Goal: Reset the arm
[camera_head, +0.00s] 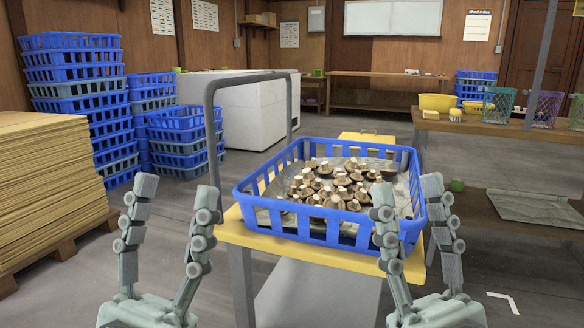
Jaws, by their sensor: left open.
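A blue slatted basket (303,226) lined with grey sheet stands on a yellow-topped cart. It holds many brown mushrooms with pale stems (322,185), and several rest along its far side. My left gripper (177,194) is upright, open and empty, left of the cart and apart from the basket. My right gripper (408,187) is upright and open in front of the basket's right corner, hiding part of it. I see nothing between its fingers except the basket behind; whether they touch it I cannot tell.
The cart (232,232) has a grey push handle (209,130) at its left. Stacked blue baskets (75,75) and a pile of brown sheets (40,180) stand at left. A wooden bench (470,125) with coloured baskets is at right. Floor between the pile and cart is clear.

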